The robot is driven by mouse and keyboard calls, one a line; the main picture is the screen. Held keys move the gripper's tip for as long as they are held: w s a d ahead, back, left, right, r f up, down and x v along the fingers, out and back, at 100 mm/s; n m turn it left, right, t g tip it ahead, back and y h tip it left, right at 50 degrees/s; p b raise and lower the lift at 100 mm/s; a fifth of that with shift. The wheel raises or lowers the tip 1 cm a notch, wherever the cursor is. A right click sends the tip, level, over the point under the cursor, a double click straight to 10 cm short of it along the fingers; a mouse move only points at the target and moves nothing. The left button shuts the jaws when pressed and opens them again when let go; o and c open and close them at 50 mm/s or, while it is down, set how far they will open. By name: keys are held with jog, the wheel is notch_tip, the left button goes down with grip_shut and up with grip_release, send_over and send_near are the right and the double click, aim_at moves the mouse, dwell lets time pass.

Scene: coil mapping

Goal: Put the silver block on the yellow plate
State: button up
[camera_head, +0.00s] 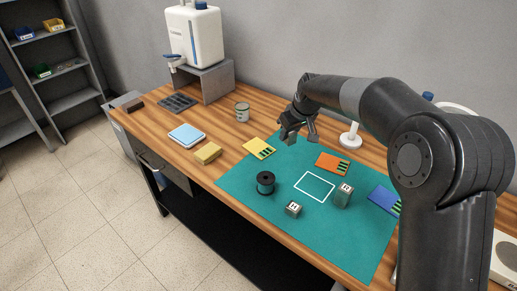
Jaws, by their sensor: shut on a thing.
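The yellow plate (259,148) lies at the left back edge of the green mat, with dark green stripes on its right side. My gripper (298,137) is above the back of the mat, to the right of the yellow plate and apart from it. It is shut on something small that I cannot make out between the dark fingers. I cannot tell whether either is the silver block.
A black spool (265,182) stands on the mat beside a white square outline (314,186). An orange plate (333,163) and a blue plate (384,200) lie farther right. A yellow sponge-like block (207,153), light-blue pad (187,135) and can (242,112) are on the wood.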

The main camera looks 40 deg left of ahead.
jog(key=shift+w+a+f+m, duration=0.1)
jog(key=shift+w+a+m, duration=0.05)
jog(key=shift+w, duration=0.35)
jog(key=shift+w+a+f+m, duration=0.1)
jog(key=shift+w+a+m, duration=0.05)
jog(key=shift+w, duration=0.3)
jog(key=s+a+f, duration=0.1)
jog(key=a+f, duration=0.1)
jog(key=a, duration=0.1)
jog(key=s+a+f, duration=0.1)
jog(key=a+f, duration=0.1)
jog(key=a, duration=0.1)
jog(key=s+a+f, duration=0.1)
jog(key=a+f, duration=0.1)
jog(key=a, duration=0.2)
jog(key=shift+s+f, duration=0.15)
jog(key=shift+f, duration=2.05)
jog(key=shift+f, duration=0.15)
jog(key=o, duration=1.1)
jog(key=shift+c, duration=0.2)
